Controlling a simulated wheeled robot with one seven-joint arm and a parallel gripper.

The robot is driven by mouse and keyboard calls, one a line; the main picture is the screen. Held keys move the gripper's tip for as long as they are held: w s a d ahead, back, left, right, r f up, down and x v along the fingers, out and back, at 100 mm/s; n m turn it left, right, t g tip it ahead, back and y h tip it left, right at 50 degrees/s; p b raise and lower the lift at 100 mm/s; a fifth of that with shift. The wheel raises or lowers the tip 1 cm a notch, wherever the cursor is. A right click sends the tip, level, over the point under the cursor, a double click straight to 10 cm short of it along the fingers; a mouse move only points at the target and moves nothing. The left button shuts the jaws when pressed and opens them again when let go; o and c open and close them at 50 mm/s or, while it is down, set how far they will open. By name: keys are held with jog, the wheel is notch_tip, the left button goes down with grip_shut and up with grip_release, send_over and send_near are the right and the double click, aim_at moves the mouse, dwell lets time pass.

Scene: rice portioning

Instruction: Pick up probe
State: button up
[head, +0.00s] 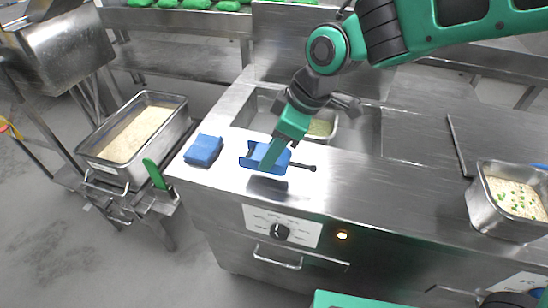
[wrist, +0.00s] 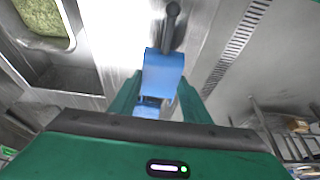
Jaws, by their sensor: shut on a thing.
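The probe has a blue body (head: 278,160) and a thin dark rod with a rounded tip (head: 312,168) pointing right in the head view. It is over the front of the steel counter, right of a blue block (head: 204,150). My gripper (head: 268,163) reaches down from above and is shut on the probe's blue body. In the wrist view, the blue body (wrist: 163,72) lies between the two green fingers of my gripper (wrist: 158,92), and the rod (wrist: 172,22) points away. I cannot tell whether the probe touches the counter. The fingers hide part of its body.
A deep pan of rice (head: 181,128) stands at the left, with a green handle (head: 154,174) beside it. A sunken well with a pan (head: 333,130) lies behind my gripper. Another rice pan (head: 482,205) stands at the right. The counter's middle (head: 400,190) is clear.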

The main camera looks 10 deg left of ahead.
jog(key=s+a+r, duration=0.3)
jog(key=s+r, duration=0.1)
jog(key=r, duration=0.2)
jog(key=s+a+r, duration=0.4)
jog(key=s+r, duration=0.1)
jog(key=r, duration=0.2)
jog(key=shift+a, duration=0.3)
